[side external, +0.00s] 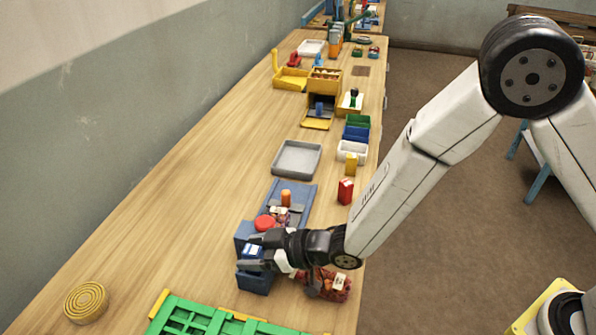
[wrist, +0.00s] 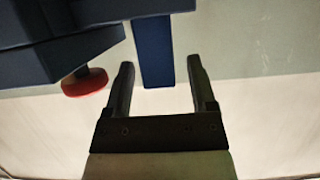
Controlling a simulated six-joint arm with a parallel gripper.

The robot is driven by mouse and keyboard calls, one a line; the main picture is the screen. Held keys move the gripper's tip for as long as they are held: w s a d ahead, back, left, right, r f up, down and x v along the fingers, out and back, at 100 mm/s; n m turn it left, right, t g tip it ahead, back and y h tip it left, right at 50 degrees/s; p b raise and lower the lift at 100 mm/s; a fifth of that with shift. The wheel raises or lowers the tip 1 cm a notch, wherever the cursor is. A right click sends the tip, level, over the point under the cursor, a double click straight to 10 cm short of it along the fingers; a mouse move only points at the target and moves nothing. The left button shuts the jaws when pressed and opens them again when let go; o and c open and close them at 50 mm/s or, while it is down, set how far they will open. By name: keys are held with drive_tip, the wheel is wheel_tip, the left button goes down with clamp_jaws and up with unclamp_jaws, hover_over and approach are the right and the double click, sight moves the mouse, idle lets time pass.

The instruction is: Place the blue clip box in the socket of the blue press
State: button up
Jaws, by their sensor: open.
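The blue press (side external: 255,282) stands near the front of the bench, with a round red knob (side external: 264,222) beside it. My gripper (side external: 249,252) is at the press, its fingers pointing left and apart. A small blue piece with a white face (side external: 253,248) shows between the fingers; I cannot tell whether it is the blue clip box. In the wrist view my gripper (wrist: 160,63) is open, and a blue upright bar (wrist: 153,45) shows between and beyond the fingertips. A dark blue body and the red knob (wrist: 85,82) are at upper left. The socket is hidden.
A blue plate with an orange peg (side external: 286,198) lies behind. The bench's left side is mostly clear.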

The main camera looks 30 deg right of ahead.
drive_tip(key=v, duration=0.9)
drive_tip(key=shift+s+d, duration=0.25)
idle(0.4)
drive_tip(key=d+m+g+h, duration=0.2)
drive_tip(key=d+m+h, duration=0.4)
drive_tip(key=d, duration=1)
drive_tip(key=s+d+r+m+g+h, duration=0.1)
drive_tip(key=s+d+m+g+h, duration=0.2)
drive_tip(key=s+d, duration=0.4)
drive_tip(key=d+g, duration=0.1)
drive_tip(key=d, duration=0.2)
drive_tip(key=shift+s+d+g, duration=0.2)
drive_tip(key=shift+s+g, duration=0.05)
drive_tip(key=shift+g, duration=0.15)
